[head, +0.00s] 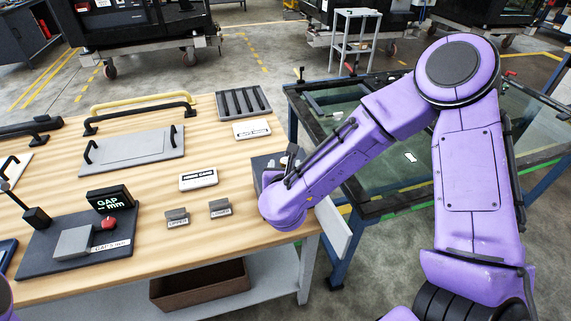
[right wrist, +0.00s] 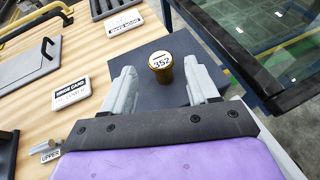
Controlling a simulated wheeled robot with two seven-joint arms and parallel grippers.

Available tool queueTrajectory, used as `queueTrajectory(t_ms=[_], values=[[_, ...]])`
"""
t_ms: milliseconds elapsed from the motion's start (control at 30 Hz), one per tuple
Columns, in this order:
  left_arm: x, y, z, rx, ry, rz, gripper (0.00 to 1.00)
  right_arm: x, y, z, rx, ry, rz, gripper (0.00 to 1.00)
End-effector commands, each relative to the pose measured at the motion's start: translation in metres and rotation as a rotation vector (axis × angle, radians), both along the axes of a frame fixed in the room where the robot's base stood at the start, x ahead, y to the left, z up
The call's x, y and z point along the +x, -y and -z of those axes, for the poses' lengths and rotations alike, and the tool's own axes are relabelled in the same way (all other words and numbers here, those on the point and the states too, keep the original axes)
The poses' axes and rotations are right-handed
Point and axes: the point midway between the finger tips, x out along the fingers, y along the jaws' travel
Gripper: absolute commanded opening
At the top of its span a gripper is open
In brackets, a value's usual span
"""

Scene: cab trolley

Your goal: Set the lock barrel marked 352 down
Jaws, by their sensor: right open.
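The lock barrel marked 352 (right wrist: 160,65) is a brass-coloured cylinder with a white top face bearing a slot line and the number. It stands upright on a dark pad (right wrist: 180,42) in the right wrist view. My right gripper (right wrist: 160,75) is open, its two grey fingers on either side of the barrel, with a visible gap on both sides. In the head view my right gripper (head: 288,168) is over the dark pad (head: 259,161) at the table's right edge, and the arm mostly hides the barrel. My left gripper is out of view.
A glass-topped frame (head: 400,150) stands to the right.

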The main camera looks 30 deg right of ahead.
Motion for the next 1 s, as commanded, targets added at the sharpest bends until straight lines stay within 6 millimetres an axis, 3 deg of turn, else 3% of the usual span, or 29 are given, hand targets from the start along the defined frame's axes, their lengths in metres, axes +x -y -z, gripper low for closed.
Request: queueTrajectory(t_ms=[133, 300, 533, 600, 667, 767, 800, 900, 1000], values=[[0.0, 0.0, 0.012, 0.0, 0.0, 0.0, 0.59, -0.03, -0.018, -0.011, -0.001, 0.001, -0.002, 0.59], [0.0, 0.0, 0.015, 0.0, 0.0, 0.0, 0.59, -0.049, -0.03, -0.022, -0.001, 0.001, 0.0, 0.59], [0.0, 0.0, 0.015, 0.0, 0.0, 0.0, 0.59, -0.054, -0.032, -0.025, -0.002, -0.003, 0.0, 0.59], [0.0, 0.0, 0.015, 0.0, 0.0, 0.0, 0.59, -0.055, -0.032, -0.015, -0.05, -0.047, -0.029, 0.59], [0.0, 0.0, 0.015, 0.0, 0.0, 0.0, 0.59, -0.059, -0.031, 0.011, -0.173, -0.162, -0.113, 0.59], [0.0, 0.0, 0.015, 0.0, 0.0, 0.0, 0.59, -0.084, -0.026, 0.09, -0.55, -0.513, -0.415, 0.59], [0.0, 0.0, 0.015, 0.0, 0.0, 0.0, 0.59, -0.102, -0.023, 0.127, -0.733, -0.682, -0.59, 0.59], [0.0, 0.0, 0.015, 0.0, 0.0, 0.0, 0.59, -0.163, -0.009, 0.206, -1.166, -1.042, -1.098, 0.59], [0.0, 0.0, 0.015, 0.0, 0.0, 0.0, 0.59, -0.227, 0.007, 0.258, -1.5, -1.249, -1.609, 0.59]])
